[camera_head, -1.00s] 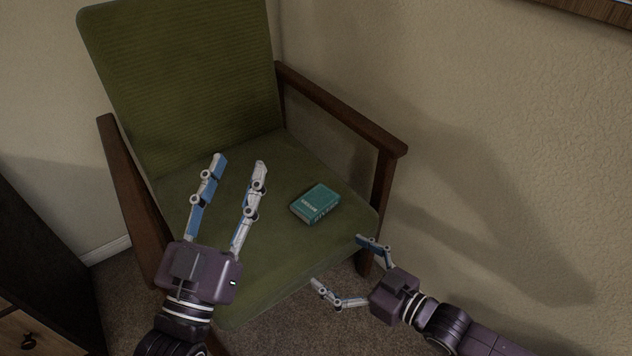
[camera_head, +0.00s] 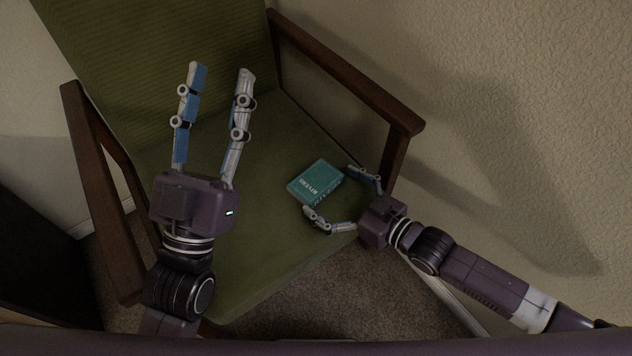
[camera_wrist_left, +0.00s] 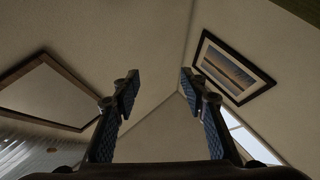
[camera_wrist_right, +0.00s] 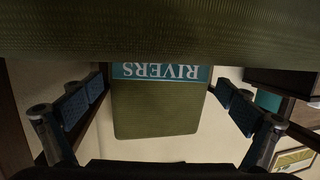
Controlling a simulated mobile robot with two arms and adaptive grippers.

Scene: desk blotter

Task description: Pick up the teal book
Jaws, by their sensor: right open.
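The teal book (camera_head: 316,179) lies flat on the green chair seat (camera_head: 250,240), its spine lettered "RIVERS" facing my right gripper. My right gripper (camera_head: 327,190) is open, with one finger by the book's right side and the other by its near left corner. Contact cannot be told. In the right wrist view the book's spine (camera_wrist_right: 165,71) appears upside down between the open fingers (camera_wrist_right: 158,85). My left gripper (camera_head: 222,70) is open and empty, raised left of the book.
The chair's wooden armrests stand at the left (camera_head: 100,180) and right (camera_head: 365,80) of the seat. A textured wall (camera_head: 530,120) is close on the right. The seat around the book is bare.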

